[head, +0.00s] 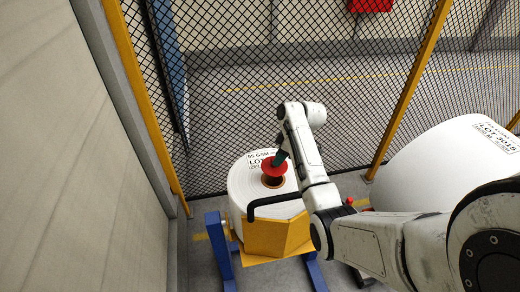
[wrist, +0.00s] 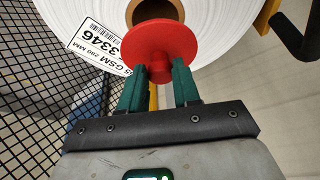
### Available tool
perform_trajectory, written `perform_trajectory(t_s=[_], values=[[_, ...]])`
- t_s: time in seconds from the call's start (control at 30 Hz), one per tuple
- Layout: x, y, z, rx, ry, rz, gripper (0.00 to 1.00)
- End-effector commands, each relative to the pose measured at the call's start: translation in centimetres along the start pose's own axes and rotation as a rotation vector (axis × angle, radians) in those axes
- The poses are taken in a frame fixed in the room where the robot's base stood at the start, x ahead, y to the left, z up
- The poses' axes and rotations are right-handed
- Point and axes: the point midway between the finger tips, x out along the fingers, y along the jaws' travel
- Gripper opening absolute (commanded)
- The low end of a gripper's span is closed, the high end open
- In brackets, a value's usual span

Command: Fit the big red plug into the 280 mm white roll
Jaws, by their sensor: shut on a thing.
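The white roll (head: 238,189) stands upright in a yellow holder, with a brown core in its top. Its label (wrist: 100,45) reads 280 MM in the wrist view. The big red plug (head: 272,167) is a round flange with a knob; it also shows in the wrist view (wrist: 160,42). My gripper (head: 279,157) has its green fingers shut on the knob, seen in the wrist view (wrist: 165,80). The flange is over the near part of the core opening (wrist: 158,11), which is partly uncovered. I cannot tell whether the plug touches the core.
A larger white roll (head: 440,165) lies at the right. A black handle (head: 278,202) juts from the yellow holder (head: 270,238) on blue legs. Mesh fencing with yellow posts (head: 410,85) stands behind, and a grey wall (head: 90,170) closes the left.

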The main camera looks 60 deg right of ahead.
Motion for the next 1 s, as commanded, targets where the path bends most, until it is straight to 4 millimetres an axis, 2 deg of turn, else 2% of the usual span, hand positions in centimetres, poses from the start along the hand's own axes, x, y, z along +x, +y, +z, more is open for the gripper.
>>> perform_trajectory(t_s=[0.27,0.8,1.0], values=[[0.5,0.0,0.2,0.001,0.0,0.0,0.0],[3.1,0.0,1.4,0.002,0.0,0.001,0.0],[3.2,0.0,1.4,0.002,0.0,0.001,0.0]])
